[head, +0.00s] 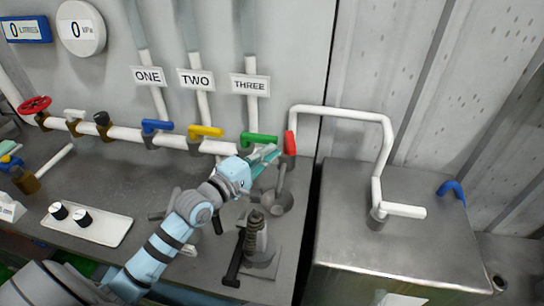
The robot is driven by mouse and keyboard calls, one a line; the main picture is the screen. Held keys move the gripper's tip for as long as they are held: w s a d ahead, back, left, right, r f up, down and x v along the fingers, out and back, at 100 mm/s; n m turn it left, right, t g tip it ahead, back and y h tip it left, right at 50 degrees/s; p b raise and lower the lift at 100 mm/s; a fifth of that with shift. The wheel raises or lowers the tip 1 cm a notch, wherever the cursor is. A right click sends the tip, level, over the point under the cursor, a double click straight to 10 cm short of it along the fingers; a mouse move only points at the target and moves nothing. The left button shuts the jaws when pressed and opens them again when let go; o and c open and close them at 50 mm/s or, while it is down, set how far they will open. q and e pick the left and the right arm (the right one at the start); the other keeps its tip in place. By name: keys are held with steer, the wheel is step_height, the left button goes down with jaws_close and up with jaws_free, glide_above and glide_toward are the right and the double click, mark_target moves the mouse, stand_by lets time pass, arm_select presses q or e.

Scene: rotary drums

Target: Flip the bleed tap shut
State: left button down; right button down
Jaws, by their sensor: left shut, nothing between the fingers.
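No label in view reads bleed tap, so I cannot tell which tap it is. A white pipe (125,133) along the wall carries a blue lever tap (157,126), a yellow lever tap (206,132), a green lever tap (259,139) and an upright red lever (290,143) at its right end. A small white-handled tap (75,115) and a black knob (102,118) are farther left. My left gripper (268,155) is shut and empty, just below the green lever and left of the red one. I cannot tell whether it touches either. My right gripper is out of view.
Signs ONE (147,76), TWO (195,79) and THREE (249,84) hang above the levers. A grey cup (277,203) and a spring-like fitting (255,232) stand below my gripper. A metal tank (400,250) with a white bent pipe (388,145) is at right.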

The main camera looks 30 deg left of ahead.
mark_target(293, 151)
arm_select(q)
steer(key=shift+w+d, duration=0.25)
steer(key=shift+w, duration=0.55)
steer(key=shift+d+r+p, duration=0.1)
steer(key=shift+d+p, duration=0.4)
steer(key=shift+p, duration=0.05)
steer(key=shift+d+p, duration=0.3)
steer(key=shift+d+r+p, duration=0.1)
steer(key=shift+d+p, duration=0.55)
steer(key=shift+d, duration=0.1)
steer(key=shift+w+d+p, duration=0.3)
steer(key=shift+d+p, duration=0.05)
steer(key=shift+d, duration=0.5)
steer(key=shift+w+d, duration=0.55)
steer(key=shift+d, duration=0.15)
steer(key=shift+d+p, duration=0.1)
steer(key=shift+p, duration=0.2)
